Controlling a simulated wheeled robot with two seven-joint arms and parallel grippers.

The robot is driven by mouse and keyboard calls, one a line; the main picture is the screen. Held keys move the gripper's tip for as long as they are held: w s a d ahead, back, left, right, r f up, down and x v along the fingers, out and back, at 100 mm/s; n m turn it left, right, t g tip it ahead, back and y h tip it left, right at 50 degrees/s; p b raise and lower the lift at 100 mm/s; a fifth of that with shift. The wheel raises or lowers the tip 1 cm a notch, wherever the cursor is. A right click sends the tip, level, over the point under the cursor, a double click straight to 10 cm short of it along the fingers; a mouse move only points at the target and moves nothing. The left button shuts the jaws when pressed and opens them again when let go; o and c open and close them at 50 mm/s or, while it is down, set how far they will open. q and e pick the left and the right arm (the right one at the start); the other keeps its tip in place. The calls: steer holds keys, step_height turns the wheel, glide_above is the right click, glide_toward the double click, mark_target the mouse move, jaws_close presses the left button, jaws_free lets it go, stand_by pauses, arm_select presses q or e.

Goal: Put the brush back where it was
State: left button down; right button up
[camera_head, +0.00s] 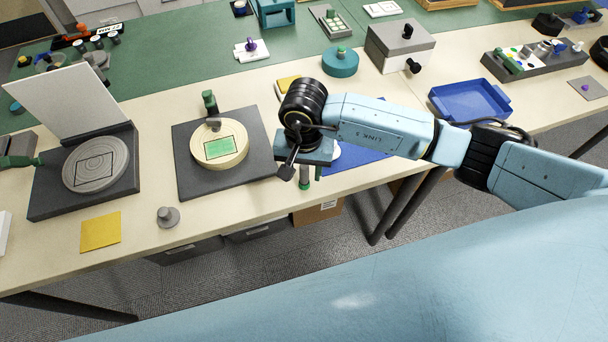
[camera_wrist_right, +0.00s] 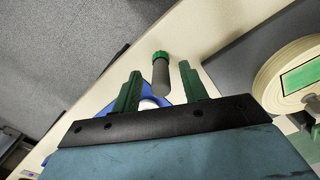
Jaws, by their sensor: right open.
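My right gripper (camera_head: 311,174) points down over the front edge of the bench. In the right wrist view its two dark green fingers (camera_wrist_right: 160,72) are open. A short round piece with a grey body and a green end, which looks like the brush (camera_wrist_right: 161,70), shows in the gap between the fingertips, clear of both. It also shows below the gripper in the head view (camera_head: 304,184), partly hidden by the hand. I cannot tell how far it is from the fingers. My left gripper is not in view.
Left of the gripper, a dark base (camera_head: 258,172) bears a cream lap (camera_head: 236,137) with a green label. A blue mat (camera_head: 358,175) lies partly under my arm. A blue tray (camera_head: 470,101), grey lap (camera_head: 95,163), yellow pad (camera_head: 100,233) and grey knob (camera_head: 168,216) are around.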

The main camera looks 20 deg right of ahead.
step_height(320, 180, up, 8)
steer(key=shift+r, duration=0.15)
